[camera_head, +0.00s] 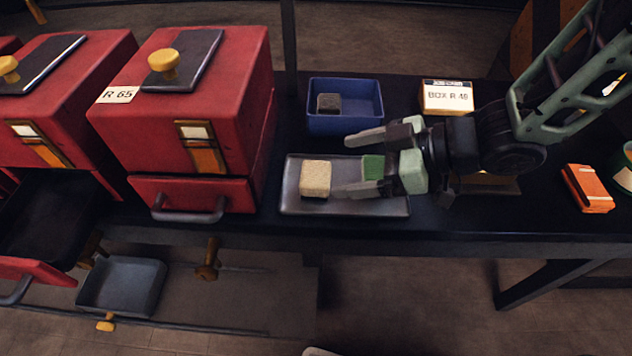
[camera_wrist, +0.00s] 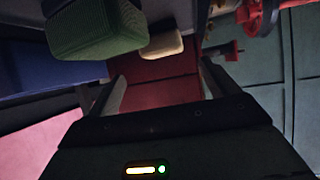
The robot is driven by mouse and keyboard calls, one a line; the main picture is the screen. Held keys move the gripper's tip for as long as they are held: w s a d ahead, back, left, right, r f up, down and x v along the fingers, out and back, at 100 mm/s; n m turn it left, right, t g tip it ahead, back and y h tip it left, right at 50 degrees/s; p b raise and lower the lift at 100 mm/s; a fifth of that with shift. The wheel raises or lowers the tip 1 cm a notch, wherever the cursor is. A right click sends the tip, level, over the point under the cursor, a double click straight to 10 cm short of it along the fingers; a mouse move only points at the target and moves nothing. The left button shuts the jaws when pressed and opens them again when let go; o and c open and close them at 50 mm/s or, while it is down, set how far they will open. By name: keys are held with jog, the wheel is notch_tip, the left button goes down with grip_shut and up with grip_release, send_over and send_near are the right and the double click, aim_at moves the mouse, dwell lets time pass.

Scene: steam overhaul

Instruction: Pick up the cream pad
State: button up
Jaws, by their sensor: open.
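The cream pad (camera_head: 316,178) lies at the left part of a shallow grey tray (camera_head: 367,207) in the head view. A green pad (camera_head: 373,168) lies in the same tray, partly hidden behind my gripper. My gripper (camera_head: 346,166) is open and empty, pointing left over the tray. Its near fingertip shows just right of the cream pad; I cannot tell its exact height. In the wrist view the cream pad (camera_wrist: 162,44) shows beyond the fingers, outside the jaws, with the green pad (camera_wrist: 92,28) larger at upper left.
A blue bin (camera_head: 344,121) holding a dark grey block (camera_head: 329,103) stands behind the tray. A red box (camera_head: 180,110) stands close left of the tray. A labelled box (camera_head: 447,97) and an orange block (camera_head: 588,188) are at right. The table's front edge runs below the tray.

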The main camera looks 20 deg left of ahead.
aim_at(321, 174)
jog(key=shift+s+f+b+x, duration=0.15)
jog(key=shift+b+x, duration=0.3)
jog(key=shift+x, duration=1.05)
jog(key=shift+s+f+b+x, duration=0.1)
jog(key=shift+b+x, duration=0.35)
jog(key=shift+x, duration=1.05)
jog(key=shift+d, duration=0.15)
jog(key=c, duration=1.1)
